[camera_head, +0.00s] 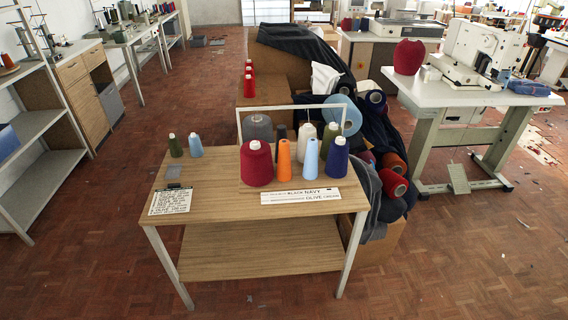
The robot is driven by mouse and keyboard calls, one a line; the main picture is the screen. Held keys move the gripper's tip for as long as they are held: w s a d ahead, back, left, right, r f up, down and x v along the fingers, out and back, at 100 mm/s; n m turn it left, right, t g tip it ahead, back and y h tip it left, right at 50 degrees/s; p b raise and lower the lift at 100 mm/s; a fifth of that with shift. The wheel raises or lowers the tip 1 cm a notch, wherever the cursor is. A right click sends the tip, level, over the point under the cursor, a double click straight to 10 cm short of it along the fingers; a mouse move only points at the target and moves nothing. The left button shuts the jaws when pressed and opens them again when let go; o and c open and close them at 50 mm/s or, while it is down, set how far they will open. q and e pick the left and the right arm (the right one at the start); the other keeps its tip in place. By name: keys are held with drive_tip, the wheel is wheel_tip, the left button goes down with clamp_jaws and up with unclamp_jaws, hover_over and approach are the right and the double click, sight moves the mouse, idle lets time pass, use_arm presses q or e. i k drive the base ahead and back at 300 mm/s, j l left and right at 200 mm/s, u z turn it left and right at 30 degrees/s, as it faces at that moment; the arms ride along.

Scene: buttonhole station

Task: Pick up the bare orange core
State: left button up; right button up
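A slim plain orange cone (284,161), which looks like the bare orange core, stands upright on the wooden table (220,180). It is between a wide dark red yarn cone (256,164) on its left and a light blue cone (311,159) on its right. A dark slim piece (282,133) shows just behind its top. Neither of my grippers is in view.
A navy cone (337,158), a white cone (305,138) and a grey cone (258,128) crowd the same table. A printed strip (300,196) lies in front; the table's front middle is clear.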

sight(284, 169)
drive_tip(key=l+u, duration=0.1)
drive_tip(key=u, duration=0.35)
drive_tip(key=l+u, duration=0.15)
drive_tip(key=u, duration=0.3)
drive_tip(key=l+u, duration=0.15)
drive_tip(key=u, duration=0.35)
drive_tip(key=l+u, duration=0.35)
drive_tip(key=l, duration=0.15)
drive_tip(key=k+l+u, duration=0.2)
drive_tip(key=l+u, duration=0.15)
drive_tip(key=l, duration=0.15)
drive_tip(key=k+l+u, duration=0.1)
drive_tip(key=l, duration=0.25)
drive_tip(key=k+l, duration=0.2)
drive_tip(key=k+l+u, duration=0.15)
drive_tip(key=l, duration=0.3)
